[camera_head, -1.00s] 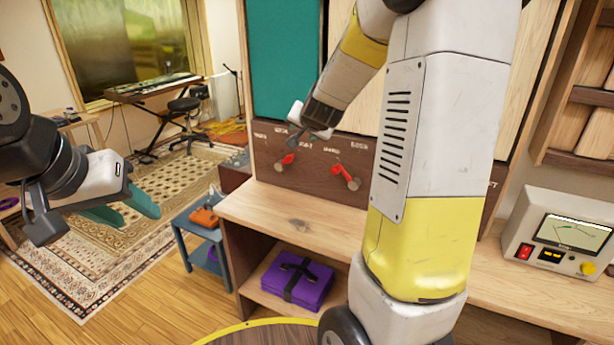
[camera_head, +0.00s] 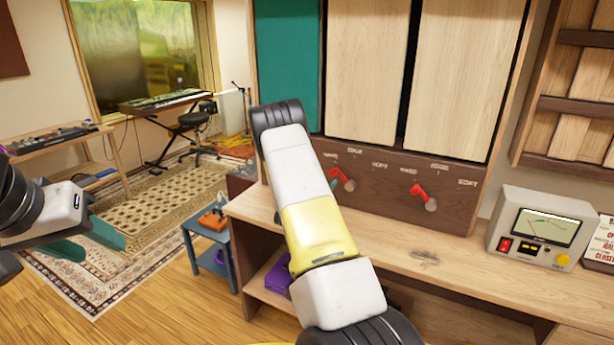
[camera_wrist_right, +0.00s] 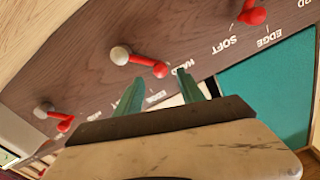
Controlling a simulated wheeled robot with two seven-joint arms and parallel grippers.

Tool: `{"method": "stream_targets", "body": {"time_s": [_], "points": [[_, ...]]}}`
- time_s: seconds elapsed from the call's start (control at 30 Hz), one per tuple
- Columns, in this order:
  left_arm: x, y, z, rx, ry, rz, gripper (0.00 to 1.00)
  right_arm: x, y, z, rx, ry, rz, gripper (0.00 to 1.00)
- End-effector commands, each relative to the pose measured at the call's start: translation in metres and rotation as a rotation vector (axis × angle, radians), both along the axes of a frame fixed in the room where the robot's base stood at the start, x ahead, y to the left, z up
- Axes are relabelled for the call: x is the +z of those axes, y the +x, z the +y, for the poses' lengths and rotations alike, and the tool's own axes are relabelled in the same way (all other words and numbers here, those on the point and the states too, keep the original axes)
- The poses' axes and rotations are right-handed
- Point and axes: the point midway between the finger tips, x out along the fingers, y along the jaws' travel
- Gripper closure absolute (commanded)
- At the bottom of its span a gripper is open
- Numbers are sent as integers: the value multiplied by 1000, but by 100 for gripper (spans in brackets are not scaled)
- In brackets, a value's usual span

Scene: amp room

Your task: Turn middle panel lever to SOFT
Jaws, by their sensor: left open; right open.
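The middle panel lever (camera_head: 343,181) has a grey pivot and a red handle slanting up-left, towards HARD. It stands below the middle wooden panel (camera_head: 365,70). The right wrist view also shows this lever (camera_wrist_right: 135,60), from a turned angle. My right gripper (camera_wrist_right: 160,77) is open, its teal fingertips either side of the red handle's end; I cannot tell whether they touch it. My left gripper (camera_head: 103,242) is open and empty at the far left, away from the cabinet.
The right panel lever (camera_head: 425,199) also slants up-left. The left lever (camera_wrist_right: 251,14), below the teal panel (camera_head: 286,60), is hidden behind my right arm in the head view. A meter box (camera_head: 535,230) stands on the wooden shelf (camera_head: 400,247), whose middle is clear.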

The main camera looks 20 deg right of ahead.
Motion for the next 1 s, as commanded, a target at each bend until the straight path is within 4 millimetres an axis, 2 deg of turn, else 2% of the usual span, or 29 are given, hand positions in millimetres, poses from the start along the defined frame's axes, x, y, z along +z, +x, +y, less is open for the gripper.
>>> {"method": "stream_targets", "body": {"time_s": [0.1, 0.3, 0.7, 0.77, 0.93, 1.0], "points": [[0, 0, 0, 0, 0, 0, 54, 0, 13, -17, -3, 0, -2, 54], [0, 0, 0, 0, 0, 0, 54, 0, 31, -37, 0, 1, 1, 54], [0, 0, 0, 0, 0, 0, 54, 0, 38, -44, 2, 2, 2, 54], [0, 0, 0, 0, 0, 0, 54, 0, 38, -44, 2, 2, 2, 64], [0, 0, 0, 0, 0, 0, 54, 0, 38, -44, 2, 2, 2, 97], [0, 0, 0, 0, 0, 0, 54, 0, 38, -44, 2, 2, 2, 100]]}}
